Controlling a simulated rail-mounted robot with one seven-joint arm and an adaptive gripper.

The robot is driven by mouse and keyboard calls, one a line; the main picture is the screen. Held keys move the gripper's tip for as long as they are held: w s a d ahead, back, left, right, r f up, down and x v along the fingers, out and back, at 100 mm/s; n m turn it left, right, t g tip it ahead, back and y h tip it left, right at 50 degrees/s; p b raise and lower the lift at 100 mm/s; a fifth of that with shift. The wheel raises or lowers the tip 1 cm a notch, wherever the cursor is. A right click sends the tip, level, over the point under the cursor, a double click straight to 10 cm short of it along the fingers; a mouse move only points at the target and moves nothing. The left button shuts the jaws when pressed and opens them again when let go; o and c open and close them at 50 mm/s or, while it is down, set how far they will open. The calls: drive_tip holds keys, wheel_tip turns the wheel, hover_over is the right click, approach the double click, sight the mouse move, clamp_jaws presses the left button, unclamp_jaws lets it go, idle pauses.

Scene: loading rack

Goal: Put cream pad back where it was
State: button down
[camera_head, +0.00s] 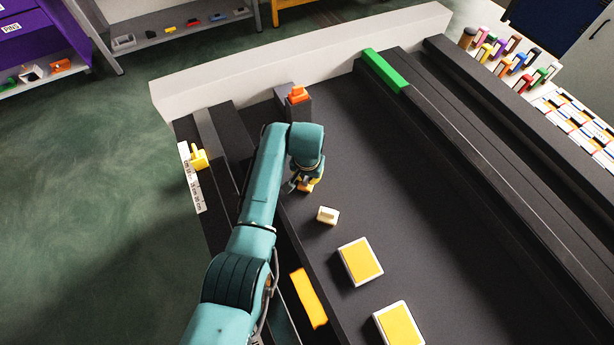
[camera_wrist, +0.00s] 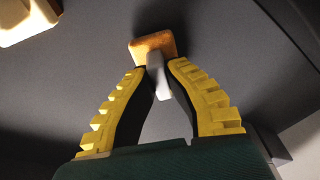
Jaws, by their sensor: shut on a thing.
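My gripper (camera_head: 303,184) is over the dark bed near its back left; in the wrist view (camera_wrist: 158,70) its yellow ribbed fingers are closed on the grey stem of a small orange pad (camera_wrist: 153,45). The orange pad also shows below the fingers in the head view (camera_head: 308,186). I cannot tell whether it touches the bed. A cream pad (camera_head: 328,217) with a pale handle lies on the bed, apart from the gripper and nearer the camera. A cream block, probably this pad, is cut off at the top left of the wrist view (camera_wrist: 25,20).
Two white-edged yellow blocks (camera_head: 361,261) (camera_head: 399,325) lie nearer the camera. An orange-topped dark post (camera_head: 298,103) stands behind my gripper by the white back wall (camera_head: 300,50). A green block (camera_head: 385,70) sits on the right rail. The bed's middle is clear.

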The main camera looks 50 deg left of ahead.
sight(307, 188)
drive_tip(key=c, duration=1.2)
unclamp_jaws()
drive_tip(key=shift+f, duration=0.1)
drive_tip(key=shift+c, duration=0.2)
wheel_tip(307, 188, up, 12)
drive_tip(key=s+d+p, duration=0.1)
drive_tip(key=p, duration=0.2)
drive_tip(key=shift+s+d, duration=0.15)
drive_tip(key=shift+d, duration=0.1)
